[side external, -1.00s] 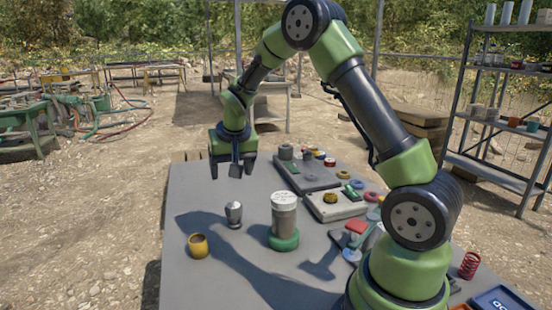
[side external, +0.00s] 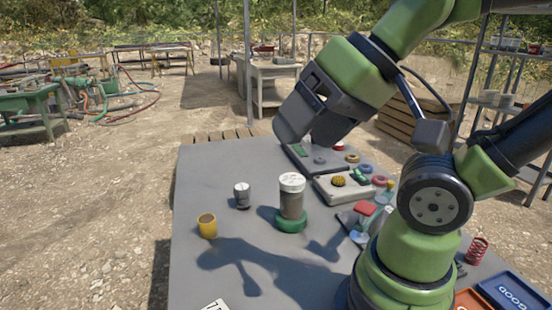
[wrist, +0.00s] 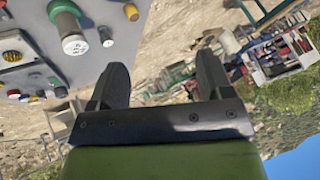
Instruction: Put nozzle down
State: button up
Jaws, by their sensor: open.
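The nozzle appears to be the small silver metal piece (side external: 242,195), standing on the grey table (side external: 195,265) in the side view. It also shows small near the top left of the wrist view (wrist: 106,36). My gripper (side external: 290,138) is raised above the table's back part, up and to the right of the nozzle and clear of it. In the wrist view both dark fingers of my gripper (wrist: 160,78) stand apart with nothing between them.
A grey cylinder with a white lid (side external: 291,197) stands in a green ring (side external: 291,225) right of the nozzle. A yellow cup (side external: 207,226) stands to the front left. Trays with coloured parts (side external: 345,189) line the right side. The table's left front is clear.

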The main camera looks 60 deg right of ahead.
jog(key=shift+w, duration=0.15)
jog(key=m+g+h, duration=0.4)
send_over(242, 187)
jog(key=s+a, duration=0.4)
jog(key=a, duration=0.1)
notch_tip(242, 187, down, 13)
jog(key=shift+m+g, duration=0.4)
jog(key=x, duration=0.4)
jog(key=d+x, duration=0.1)
jog(key=x, duration=0.3)
jog(key=d+x, duration=0.1)
jog(key=x, duration=0.2)
jog(key=shift+w+d+f, duration=0.15)
jog(key=shift+w, duration=0.05)
jog(key=shift+w+x, duration=0.15)
jog(key=shift+x, duration=1.4)
jog(key=shift+w+x, duration=0.1)
jog(key=shift+x, duration=1.45)
jog(key=shift+c, duration=0.2)
